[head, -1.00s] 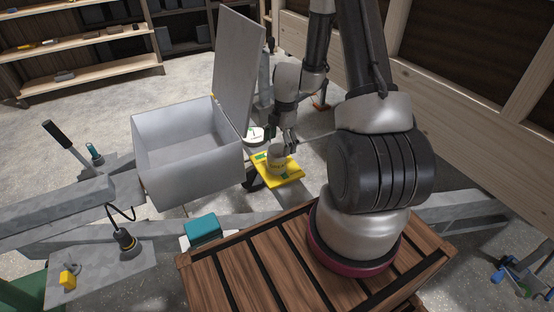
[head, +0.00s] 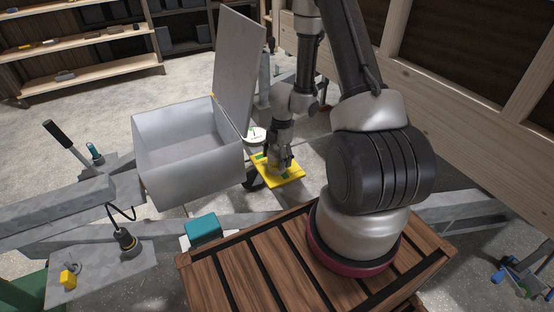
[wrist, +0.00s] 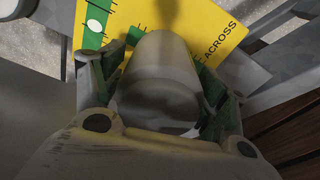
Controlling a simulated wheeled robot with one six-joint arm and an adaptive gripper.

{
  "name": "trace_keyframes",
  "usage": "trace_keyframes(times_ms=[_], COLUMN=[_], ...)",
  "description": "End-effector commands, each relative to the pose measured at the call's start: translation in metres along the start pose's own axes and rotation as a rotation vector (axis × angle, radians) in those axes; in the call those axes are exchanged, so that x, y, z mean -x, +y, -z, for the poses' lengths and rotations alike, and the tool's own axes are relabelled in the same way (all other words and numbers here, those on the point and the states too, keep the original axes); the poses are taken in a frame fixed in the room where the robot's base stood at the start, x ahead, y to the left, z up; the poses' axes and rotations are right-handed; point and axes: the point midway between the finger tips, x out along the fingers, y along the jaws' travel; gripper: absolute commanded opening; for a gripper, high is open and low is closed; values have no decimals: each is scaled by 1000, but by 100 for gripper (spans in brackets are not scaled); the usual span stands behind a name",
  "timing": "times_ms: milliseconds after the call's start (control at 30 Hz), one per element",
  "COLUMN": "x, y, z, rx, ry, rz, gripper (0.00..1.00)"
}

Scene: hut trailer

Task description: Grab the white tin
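The pale tin (wrist: 160,65) is a plain, greyish cylinder in the wrist view. It stands on a yellow board (head: 288,181) with green patches and dark print, which also shows in the wrist view (wrist: 185,17). My gripper (head: 281,167) is down at the tin, and in the head view it hides nearly all of it. In the wrist view my gripper (wrist: 163,95) has its fingers spread, one on each side of the tin. The gaps beside the tin are narrow, and contact is not clear.
A grey open box (head: 190,165) with a raised lid (head: 238,70) stands close left of my gripper. A white round item (head: 255,134) lies behind the board. A teal box (head: 203,229) and a slatted wooden crate (head: 250,277) are nearer. Wooden wall at right.

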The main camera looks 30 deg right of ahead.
Motion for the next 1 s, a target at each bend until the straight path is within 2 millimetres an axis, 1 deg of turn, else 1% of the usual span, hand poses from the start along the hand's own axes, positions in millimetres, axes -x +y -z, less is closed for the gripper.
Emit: trace_keyframes(times_ms=[33,167,200,467,667,867,1000], x=[0,0,0,1,8,26,57], y=[0,0,0,0,2,1,2], z=[0,0,0,0,1,2,5], rx=[0,0,0,0,0,0,1], ry=[0,0,0,0,2,-1,-4], rz=[0,0,0,-1,-5,-5,-6], gripper=[56,33,25,25,25,25,25])
